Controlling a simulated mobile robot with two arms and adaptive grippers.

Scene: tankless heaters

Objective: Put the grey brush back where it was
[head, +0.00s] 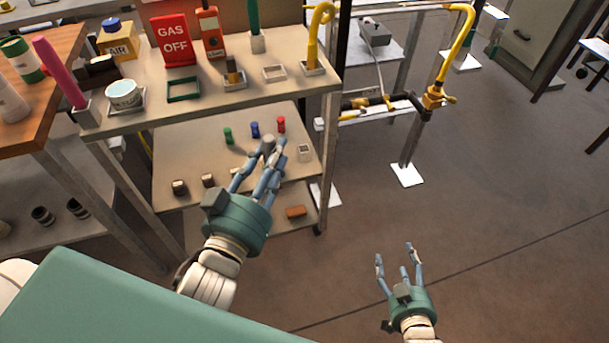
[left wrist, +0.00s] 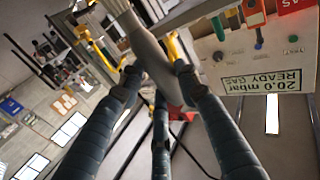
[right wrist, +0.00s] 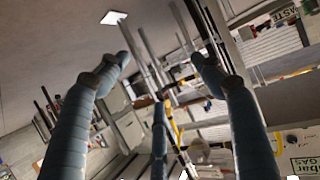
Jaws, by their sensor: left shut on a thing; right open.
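My left gripper (head: 268,152) is shut on the grey brush (left wrist: 148,55), whose grey shaft runs up between the fingers in the left wrist view. In the head view only a small grey end of the brush (head: 268,142) shows at the fingertips, in front of the cart's lower shelf. The fingers hide the rest of it. An empty light square holder (head: 274,73) and an empty green frame (head: 183,89) sit on the cart's top shelf. My right gripper (head: 398,256) is open and empty over the floor at the lower right.
The top shelf (head: 205,109) holds a GAS OFF sign (head: 174,42), a white tub (head: 124,93), a pink-handled tool (head: 60,72) and a yellow hooked tool (head: 318,35) in a holder. Small coloured pieces (head: 254,129) stand on the lower shelf.

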